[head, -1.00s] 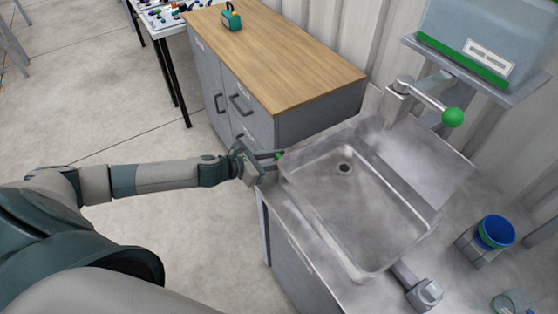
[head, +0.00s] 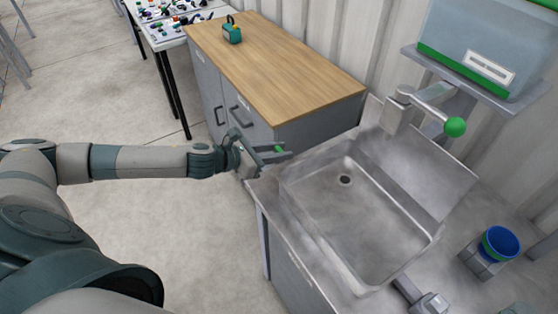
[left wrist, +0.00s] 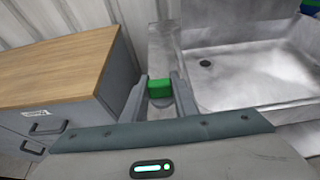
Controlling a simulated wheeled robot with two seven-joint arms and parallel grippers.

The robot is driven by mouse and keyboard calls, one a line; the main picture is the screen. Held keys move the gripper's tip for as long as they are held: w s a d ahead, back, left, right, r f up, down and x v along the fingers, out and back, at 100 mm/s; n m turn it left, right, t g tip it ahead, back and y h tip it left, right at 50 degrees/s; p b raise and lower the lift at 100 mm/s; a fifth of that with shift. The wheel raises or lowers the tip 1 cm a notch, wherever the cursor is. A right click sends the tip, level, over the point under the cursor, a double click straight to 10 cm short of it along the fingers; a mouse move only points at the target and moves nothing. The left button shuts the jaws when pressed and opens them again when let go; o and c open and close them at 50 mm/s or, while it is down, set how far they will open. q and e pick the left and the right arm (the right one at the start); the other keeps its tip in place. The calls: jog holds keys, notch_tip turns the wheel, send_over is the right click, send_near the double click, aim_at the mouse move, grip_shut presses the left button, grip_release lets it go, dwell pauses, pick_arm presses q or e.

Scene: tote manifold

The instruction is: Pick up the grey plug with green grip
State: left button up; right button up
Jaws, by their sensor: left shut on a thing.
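The plug's green grip shows between the fingers of my left gripper (head: 276,152) in the head view. In the left wrist view the green grip (left wrist: 159,88) sits between both fingertips, with a bit of grey plug (left wrist: 161,102) below it. My left gripper is shut on the plug and holds it near the left rim of the metal sink basin (head: 300,205). Most of the plug's grey body is hidden by the fingers. My right gripper is not in view.
A grey cabinet with a wooden top (head: 275,65) stands behind the gripper. A translucent tote (head: 480,45) sits on a shelf at upper right. A blue cup (head: 500,243) stands right of the sink.

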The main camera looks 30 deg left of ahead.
pick_arm(q)
jog(key=shift+r, duration=0.85)
jog(key=shift+s, duration=0.1)
